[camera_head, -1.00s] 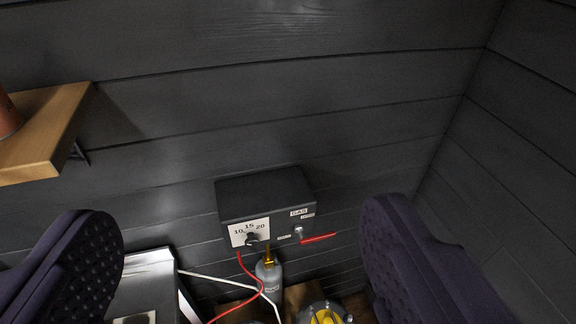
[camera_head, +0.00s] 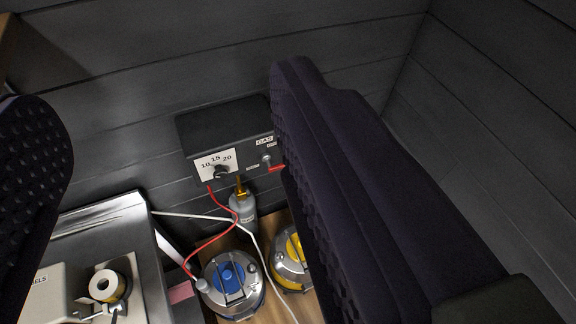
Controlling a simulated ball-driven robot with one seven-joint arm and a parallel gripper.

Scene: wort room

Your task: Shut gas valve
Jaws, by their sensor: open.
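The gas valve is a red lever (camera_head: 276,168) on a small metal stem at the right of the front of a dark box (camera_head: 222,122) on the back wall. A label reading "GAS" sits above it. The lever points right, roughly level; my right finger hides its right end. My gripper (camera_head: 168,125) is open and empty, its dark padded fingers wide apart at left and right. The box lies beyond the fingers, and nothing is between them up close. I cannot tell the exact distance to the lever.
A dial with numbers 10, 15, 20 (camera_head: 218,168) is left of the valve. Below stand a grey gas cylinder (camera_head: 243,208) with a red hose (camera_head: 213,240), and kegs with blue (camera_head: 231,279) and yellow (camera_head: 291,258) tops. A metal counter (camera_head: 95,228) with a tape roll (camera_head: 107,286) is lower left.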

